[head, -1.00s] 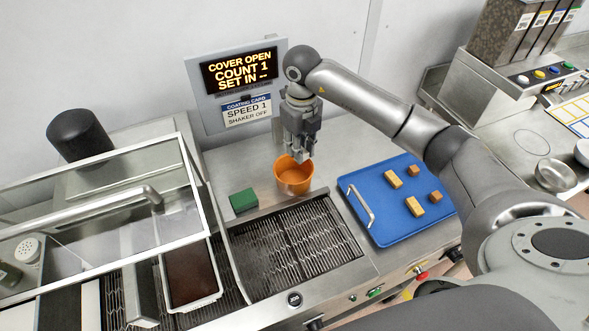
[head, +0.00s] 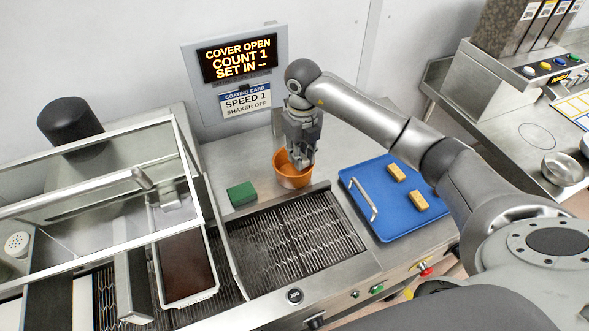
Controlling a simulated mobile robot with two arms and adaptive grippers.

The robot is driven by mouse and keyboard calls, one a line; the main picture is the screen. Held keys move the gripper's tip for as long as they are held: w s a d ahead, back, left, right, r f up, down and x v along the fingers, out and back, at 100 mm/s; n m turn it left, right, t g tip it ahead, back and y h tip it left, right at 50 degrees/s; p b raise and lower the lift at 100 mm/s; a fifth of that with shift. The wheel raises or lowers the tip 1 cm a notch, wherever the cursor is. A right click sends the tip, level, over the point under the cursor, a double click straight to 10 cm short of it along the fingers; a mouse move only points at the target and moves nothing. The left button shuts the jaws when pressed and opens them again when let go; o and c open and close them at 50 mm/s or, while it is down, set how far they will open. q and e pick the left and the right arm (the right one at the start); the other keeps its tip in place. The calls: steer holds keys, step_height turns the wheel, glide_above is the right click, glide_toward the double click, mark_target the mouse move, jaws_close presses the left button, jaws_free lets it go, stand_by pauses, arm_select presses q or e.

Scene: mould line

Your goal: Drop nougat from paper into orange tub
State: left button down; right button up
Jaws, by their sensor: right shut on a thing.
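The orange tub (head: 291,178) stands upright on the steel deck below the display. My right gripper (head: 302,163) points down at the tub's mouth, its fingertips at or just inside the rim. It is shut on the nougat, which is mostly hidden between the fingers and hard to make out. Two tan blocks, one farther back (head: 396,171) and one nearer (head: 418,202), lie on the blue tray (head: 385,222) at right. No paper can be made out. My left gripper is not in view.
A green block (head: 241,194) lies left of the tub. A wire-mesh belt (head: 297,240) runs in front. The display panel (head: 237,70) stands close behind the tub. A clear-sided cover frame (head: 170,185) is at left. My right arm crosses over the tray's right side.

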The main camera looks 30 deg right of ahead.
steer(key=o, duration=0.9)
steer(key=shift+c, duration=0.2)
step_height(320, 180, up, 12)
steer(key=shift+s, duration=0.1)
